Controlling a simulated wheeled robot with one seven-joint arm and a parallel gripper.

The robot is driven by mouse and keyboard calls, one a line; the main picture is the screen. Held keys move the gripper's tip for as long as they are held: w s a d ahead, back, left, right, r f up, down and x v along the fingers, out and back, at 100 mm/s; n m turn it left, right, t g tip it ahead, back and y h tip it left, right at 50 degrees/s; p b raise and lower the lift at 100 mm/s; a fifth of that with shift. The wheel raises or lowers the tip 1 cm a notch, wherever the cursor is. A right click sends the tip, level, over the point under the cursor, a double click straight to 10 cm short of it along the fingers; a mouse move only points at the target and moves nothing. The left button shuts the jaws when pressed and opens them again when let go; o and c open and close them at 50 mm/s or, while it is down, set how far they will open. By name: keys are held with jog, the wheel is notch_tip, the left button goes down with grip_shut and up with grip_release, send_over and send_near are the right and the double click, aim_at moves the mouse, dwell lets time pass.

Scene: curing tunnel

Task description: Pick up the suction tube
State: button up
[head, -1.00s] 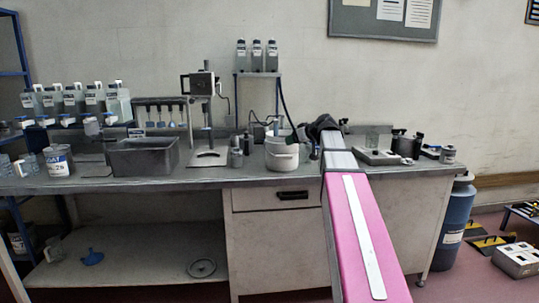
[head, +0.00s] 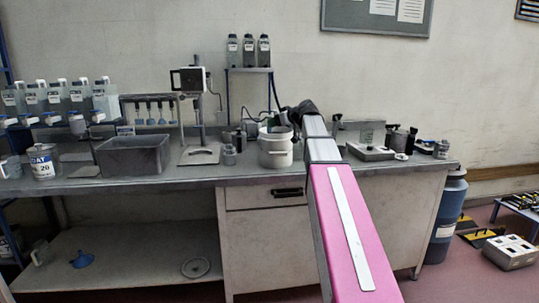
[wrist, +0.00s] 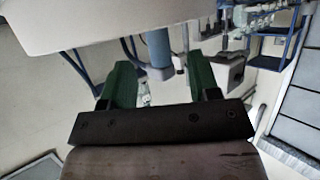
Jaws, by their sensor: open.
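A dark thin tube (head: 274,90) runs down from the bottle shelf toward the white bucket (head: 275,150) in the head view; its lower part is hidden behind my wrist. I cannot tell for sure that it is the suction tube. In the wrist view, my gripper (wrist: 159,62) has its two green fingers spread. A blue-grey cylinder (wrist: 157,48) shows between and beyond the fingertips, with no visible contact; I cannot tell what it is. In the head view my wrist is over the bucket's right rim, and the fingers are mostly hidden.
A grey tub (head: 135,154) and a stand with a flat base (head: 200,154) are left of the bucket. A flat device (head: 371,152) and small dark bottles are to the right. A shelf with three bottles (head: 248,50) stands behind. The bench (head: 240,172) has bare strips along its front.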

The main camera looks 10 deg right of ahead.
aim_at(271, 132)
jog(key=x, duration=0.4)
jog(key=shift+w+f, duration=0.1)
jog(key=shift+f, duration=0.05)
grip_shut()
notch_tip(271, 132, up, 16)
dwell(1.0)
